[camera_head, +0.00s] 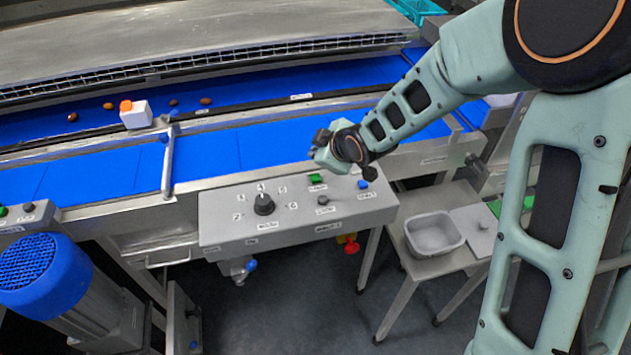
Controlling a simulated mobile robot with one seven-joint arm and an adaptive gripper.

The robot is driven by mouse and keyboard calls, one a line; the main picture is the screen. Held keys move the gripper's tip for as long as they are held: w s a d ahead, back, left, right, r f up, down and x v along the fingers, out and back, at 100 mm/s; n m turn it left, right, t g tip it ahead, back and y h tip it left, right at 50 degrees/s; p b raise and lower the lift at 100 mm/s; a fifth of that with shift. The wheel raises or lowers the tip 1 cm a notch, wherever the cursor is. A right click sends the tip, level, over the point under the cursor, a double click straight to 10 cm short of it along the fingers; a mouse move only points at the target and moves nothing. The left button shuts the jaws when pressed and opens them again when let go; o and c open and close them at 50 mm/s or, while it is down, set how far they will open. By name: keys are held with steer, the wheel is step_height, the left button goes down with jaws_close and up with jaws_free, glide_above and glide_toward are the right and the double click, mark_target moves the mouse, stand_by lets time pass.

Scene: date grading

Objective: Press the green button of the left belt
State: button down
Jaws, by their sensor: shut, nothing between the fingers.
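A green button (316,179) sits on the grey control panel (225,225) in front of the blue belt, with a blue button (362,184) to its right. Another green button (2,211) shows at the far left edge, on a separate panel. The labels are too small to tell which belt each serves. My gripper (369,173) is shut and empty, its dark tip low over the right part of the middle panel, close to the blue button and right of the middle green one. Whether it touches anything cannot be told.
A black dial (264,204) and a grey button (323,200) share the panel. A red emergency knob (351,246) hangs below. A metal bar (168,160) crosses the belt (270,145). A white box (136,115) stands behind. A grey tub (433,234) stands right; a blue motor (45,272) left.

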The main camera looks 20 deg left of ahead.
mark_target(316, 179)
steer(key=shift+f+b, duration=2.05)
steer(key=shift+f, duration=0.65)
steer(key=shift+f+b, duration=0.45)
steer(key=shift+b, duration=0.05)
